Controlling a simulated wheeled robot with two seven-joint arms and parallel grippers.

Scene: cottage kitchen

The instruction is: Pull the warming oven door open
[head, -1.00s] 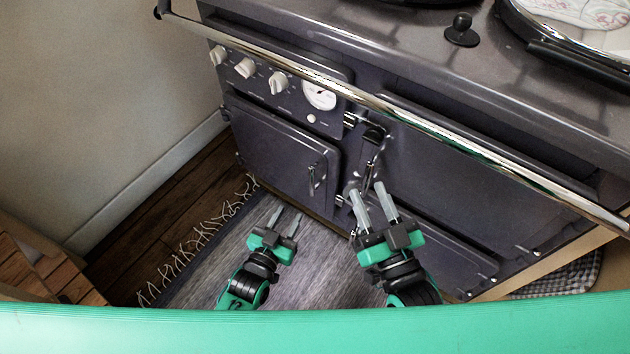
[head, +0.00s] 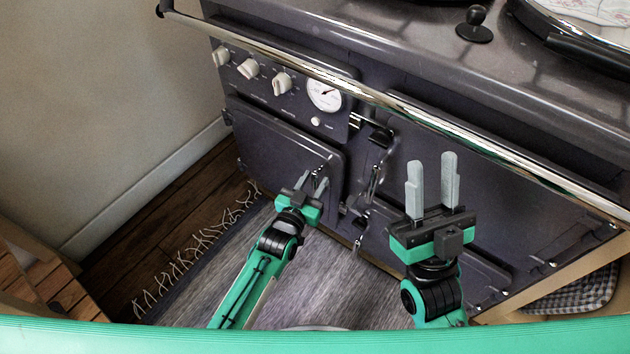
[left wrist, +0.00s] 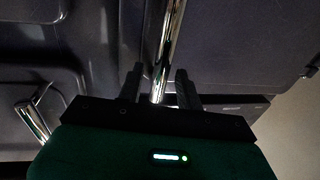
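The stove's left door (head: 285,148), dark grey and under the dials, is shut. My left gripper (head: 312,184) is at this door's right side, by its upright chrome handle. In the left wrist view a chrome bar (left wrist: 171,40), seemingly that handle, runs between the two fingers (left wrist: 160,84), with a gap on either side. The left gripper is open; whether a finger touches the bar is unclear. My right gripper (head: 432,183) is open and empty, raised in front of the right-hand doors. The frames carry no label telling which door is the warming oven's.
A long chrome rail (head: 400,108) crosses the stove front above the doors. White knobs (head: 248,68) and a round gauge (head: 324,94) sit above the left door. A second chrome handle (left wrist: 32,120) shows in the left wrist view. A fringed grey rug (head: 235,240) covers the floor.

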